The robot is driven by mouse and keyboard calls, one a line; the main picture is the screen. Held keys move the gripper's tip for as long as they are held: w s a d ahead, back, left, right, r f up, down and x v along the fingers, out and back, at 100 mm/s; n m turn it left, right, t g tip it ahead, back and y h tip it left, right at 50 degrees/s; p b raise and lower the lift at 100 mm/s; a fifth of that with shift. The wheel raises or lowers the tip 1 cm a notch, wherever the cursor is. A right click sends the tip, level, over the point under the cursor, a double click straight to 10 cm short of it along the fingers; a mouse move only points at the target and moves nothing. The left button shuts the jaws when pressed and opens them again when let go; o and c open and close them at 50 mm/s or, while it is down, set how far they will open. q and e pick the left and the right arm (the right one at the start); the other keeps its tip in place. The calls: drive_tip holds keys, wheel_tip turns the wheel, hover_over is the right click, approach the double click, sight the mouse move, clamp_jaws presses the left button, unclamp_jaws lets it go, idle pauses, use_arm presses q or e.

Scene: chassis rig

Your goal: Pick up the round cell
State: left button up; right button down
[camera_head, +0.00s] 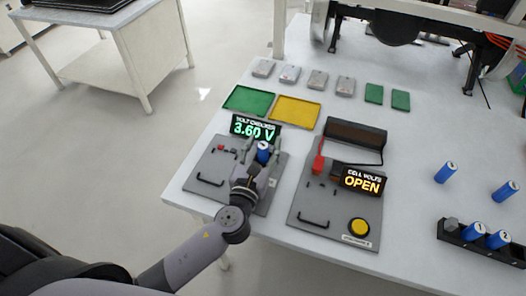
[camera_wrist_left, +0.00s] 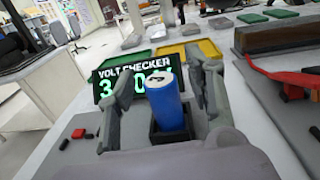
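A blue round cell (camera_head: 263,152) stands upright in the volt checker (camera_head: 207,165), whose display reads 3.60 V. In the left wrist view the cell (camera_wrist_left: 170,112) sits in a small black socket (camera_wrist_left: 157,137), with a dark mark on its top. My left gripper (camera_head: 260,150) is around the cell. In the left wrist view its fingers (camera_wrist_left: 164,85) stand on either side, with gaps to the cell, so it is open. Two other blue cells, one here (camera_head: 446,172) and one here (camera_head: 505,191), stand on the table at the right. My right gripper is not in view.
A black rack (camera_head: 455,238) at the right edge holds blue cells marked 1 and 2. A second grey station (camera_head: 315,205) has a display reading OPEN, a red lever and a yellow button (camera_head: 359,227). Green (camera_head: 248,100) and yellow (camera_head: 295,111) trays lie behind the checker.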

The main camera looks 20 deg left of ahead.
use_arm(q)
clamp_jaws()
idle(0.4)
